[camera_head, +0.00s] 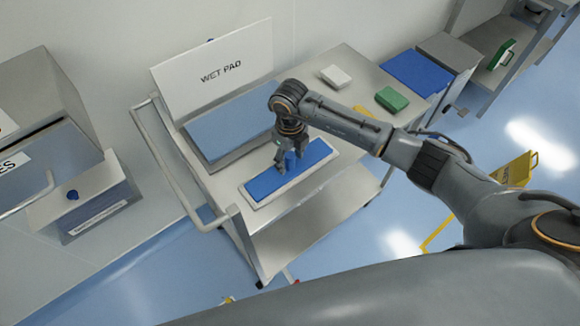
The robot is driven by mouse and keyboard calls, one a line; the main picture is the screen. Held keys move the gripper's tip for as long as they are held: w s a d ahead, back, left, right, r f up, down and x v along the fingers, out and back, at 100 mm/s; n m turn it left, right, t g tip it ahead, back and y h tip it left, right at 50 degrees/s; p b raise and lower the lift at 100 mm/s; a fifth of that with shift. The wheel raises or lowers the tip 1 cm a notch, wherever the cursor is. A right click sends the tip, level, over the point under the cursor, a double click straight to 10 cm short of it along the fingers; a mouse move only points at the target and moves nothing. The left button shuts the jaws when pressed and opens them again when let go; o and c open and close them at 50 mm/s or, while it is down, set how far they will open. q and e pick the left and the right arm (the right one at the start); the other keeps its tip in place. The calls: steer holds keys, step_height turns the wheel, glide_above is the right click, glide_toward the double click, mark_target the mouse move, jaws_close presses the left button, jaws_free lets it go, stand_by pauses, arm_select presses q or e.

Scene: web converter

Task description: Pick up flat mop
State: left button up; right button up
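The mop appears to lie flat on the cart. My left gripper is not in view.
The cart's handle rail (165,165) is on the left.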

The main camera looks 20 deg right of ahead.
jaws_close()
steer(key=shift+r, duration=0.15)
step_height(320, 180, up, 10)
steer(key=shift+f+b, duration=0.1)
steer(key=shift+b, duration=1.15)
